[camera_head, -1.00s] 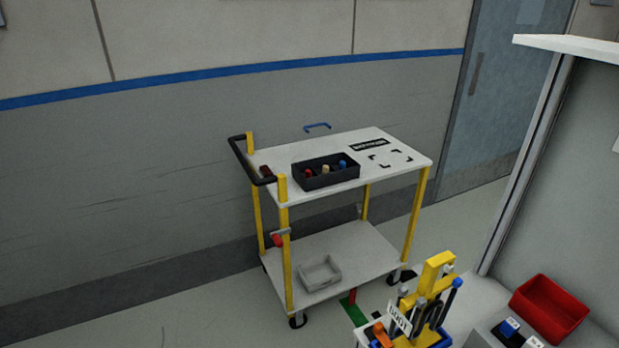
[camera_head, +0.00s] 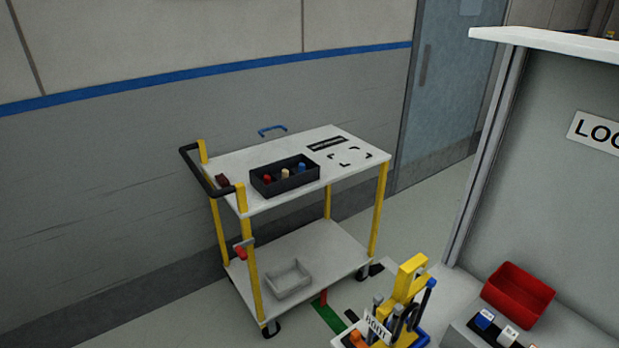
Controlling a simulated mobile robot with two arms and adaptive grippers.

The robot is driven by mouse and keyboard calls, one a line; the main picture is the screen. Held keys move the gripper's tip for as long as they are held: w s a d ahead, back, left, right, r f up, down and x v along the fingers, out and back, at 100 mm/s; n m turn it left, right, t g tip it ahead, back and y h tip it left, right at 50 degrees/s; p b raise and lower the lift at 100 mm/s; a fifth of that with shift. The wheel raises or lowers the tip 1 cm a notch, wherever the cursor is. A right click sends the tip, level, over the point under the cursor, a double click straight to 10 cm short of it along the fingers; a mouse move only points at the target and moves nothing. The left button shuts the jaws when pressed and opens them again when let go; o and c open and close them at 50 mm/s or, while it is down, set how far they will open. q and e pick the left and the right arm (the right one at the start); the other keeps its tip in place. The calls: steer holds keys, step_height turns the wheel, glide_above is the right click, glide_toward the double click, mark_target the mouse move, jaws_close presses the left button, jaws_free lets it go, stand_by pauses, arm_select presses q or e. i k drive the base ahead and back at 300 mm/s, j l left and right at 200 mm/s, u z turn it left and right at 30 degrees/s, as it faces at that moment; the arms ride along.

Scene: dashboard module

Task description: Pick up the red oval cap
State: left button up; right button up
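A black open tray (camera_head: 299,184) sits on the top shelf of a white cart with yellow posts. In it stand a small red piece (camera_head: 267,179), a beige piece (camera_head: 285,174) and a blue piece (camera_head: 301,168). The red piece is at the left end; it is too small to tell whether it is an oval cap. Another red part (camera_head: 240,252) is on the cart's front left post. Neither of my grippers is in view.
The cart's top shelf (camera_head: 245,208) has free room around the tray. A grey bin (camera_head: 288,280) is on its lower shelf. A yellow tool stand (camera_head: 411,280) and a red bin (camera_head: 518,294) are at the lower right. Open floor lies at the front left.

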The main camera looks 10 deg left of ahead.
mark_target(267, 179)
steer(key=i+j+z, duration=0.2)
steer(key=j, duration=0.2)
steer(key=i+j+z, duration=0.2)
steer(key=j, duration=0.2)
steer(key=j+z, duration=0.2)
steer(key=j, duration=0.2)
steer(key=j+z, duration=0.25)
steer(key=j, duration=0.2)
